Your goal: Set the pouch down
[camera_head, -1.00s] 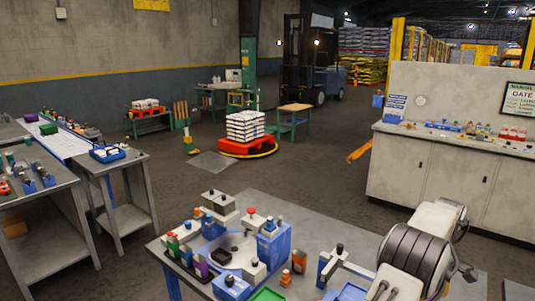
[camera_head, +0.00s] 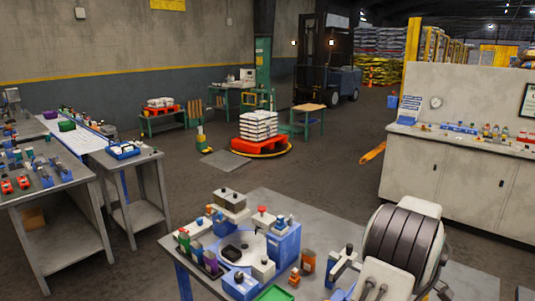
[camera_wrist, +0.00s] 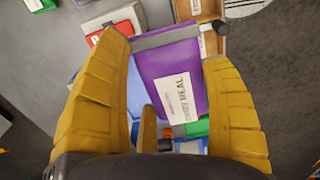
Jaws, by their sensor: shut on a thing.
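In the head view my gripper is not in sight; only part of my arm shows at the lower right.
The near workbench (camera_head: 325,236) carries a blue fixture (camera_head: 284,242), a green tray (camera_head: 274,293) and small coloured items. A brown open box (camera_wrist: 209,42) and a red-and-white item (camera_wrist: 108,36) lie beyond the pouch. Bare grey surface shows at the wrist view's right.

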